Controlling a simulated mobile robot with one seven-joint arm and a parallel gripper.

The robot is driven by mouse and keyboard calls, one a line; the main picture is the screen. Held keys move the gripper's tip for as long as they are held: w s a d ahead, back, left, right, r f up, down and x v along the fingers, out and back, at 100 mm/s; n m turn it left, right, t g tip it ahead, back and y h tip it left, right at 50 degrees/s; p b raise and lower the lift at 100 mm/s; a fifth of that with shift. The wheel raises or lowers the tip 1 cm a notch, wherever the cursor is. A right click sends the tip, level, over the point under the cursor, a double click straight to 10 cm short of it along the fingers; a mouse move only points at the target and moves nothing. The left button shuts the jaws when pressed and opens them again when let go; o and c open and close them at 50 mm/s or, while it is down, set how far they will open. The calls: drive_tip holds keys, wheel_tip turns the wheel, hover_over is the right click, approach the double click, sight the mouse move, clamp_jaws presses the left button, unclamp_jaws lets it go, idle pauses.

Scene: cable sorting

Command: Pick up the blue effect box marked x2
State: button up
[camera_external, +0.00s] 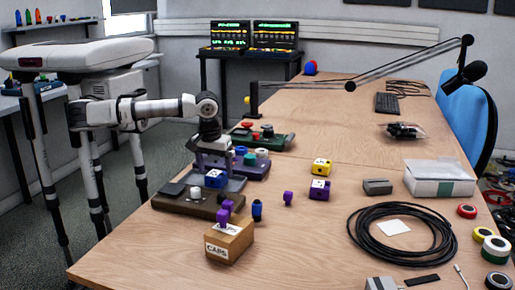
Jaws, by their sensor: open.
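A small blue box (215,179) with a pale mark sits among the dark pedal-like units on the left part of the wooden table. The mark is too small to read. My gripper (213,160) points down just above the blue box, with its jaws open. I cannot tell whether the fingers reach beside the box or stay above it. A purple box (320,189) and a yellow box (321,167) with pale marks stand apart to the right.
A brown unit (188,201) with a white knob and a wooden CAPS box (229,243) stand in front. A green unit (282,142) lies behind. A black cable coil (354,224) and a white carton (437,176) are at right. The table middle is mostly clear.

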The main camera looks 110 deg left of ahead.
sight(216, 173)
drive_tip(key=f+b, duration=0.1)
drive_tip(key=f, duration=0.2)
drive_tip(key=shift+w+a+f, duration=0.1)
drive_tip(key=shift+a+f, duration=0.1)
drive_tip(key=shift+r, duration=0.1)
drive_tip(key=c, duration=1.1)
drive_tip(key=shift+r, duration=0.1)
drive_tip(key=shift+c, duration=0.2)
